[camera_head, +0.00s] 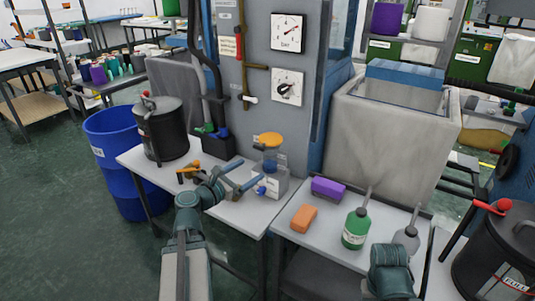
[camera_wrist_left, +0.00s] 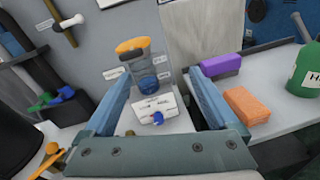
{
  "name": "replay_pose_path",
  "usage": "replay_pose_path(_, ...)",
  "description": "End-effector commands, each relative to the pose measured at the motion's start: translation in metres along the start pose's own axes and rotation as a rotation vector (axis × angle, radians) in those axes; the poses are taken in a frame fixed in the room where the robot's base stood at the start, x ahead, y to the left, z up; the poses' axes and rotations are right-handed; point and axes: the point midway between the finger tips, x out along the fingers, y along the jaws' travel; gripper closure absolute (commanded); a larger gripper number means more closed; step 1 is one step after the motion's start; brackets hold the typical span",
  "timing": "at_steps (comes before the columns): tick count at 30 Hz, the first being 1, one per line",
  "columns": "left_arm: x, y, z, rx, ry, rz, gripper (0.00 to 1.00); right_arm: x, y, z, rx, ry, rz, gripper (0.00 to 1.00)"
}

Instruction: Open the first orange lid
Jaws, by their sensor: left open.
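An orange lid (camera_head: 270,139) sits on top of a clear jar (camera_head: 270,161) with blue contents, above a white box with a blue knob (camera_head: 262,190). In the left wrist view the lid (camera_wrist_left: 131,45) looks slightly tilted, and I cannot tell whether it is fastened. My left gripper (camera_head: 252,171) is open and empty, its two blue fingers pointing toward the jar and box. In the left wrist view the jar and box show between the fingers, with the lid beyond the tips. Part of my right arm shows at the lower right, but its fingers are not visible.
A black pot (camera_head: 160,128) stands at the table's left end, with a small orange fitting (camera_head: 189,171) nearby. On the right table are a purple block (camera_head: 327,189), an orange sponge (camera_head: 303,218) and a green bottle (camera_head: 356,228). A grey panel with dials (camera_head: 287,86) rises behind the jar.

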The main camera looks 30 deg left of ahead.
Motion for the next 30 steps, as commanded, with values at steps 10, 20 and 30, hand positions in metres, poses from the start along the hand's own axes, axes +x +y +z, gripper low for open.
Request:
replay_pose_path(10, -0.024, 0.043, -0.001, -0.177, -0.076, 0.124, 0.07, 0.011, -0.001, 0.0, 0.0, 0.0, 0.0, 0.5)
replay_pose_path(20, 0.023, 0.05, 0.002, -0.173, -0.075, 0.118, 0.07, 0.011, -0.001, -0.001, 0.0, 0.0, 0.0, 0.5)
replay_pose_path(30, 0.086, 0.057, 0.006, -0.172, -0.075, 0.119, 0.07, 0.011, -0.001, -0.001, 0.0, 0.0, 0.0, 0.5)
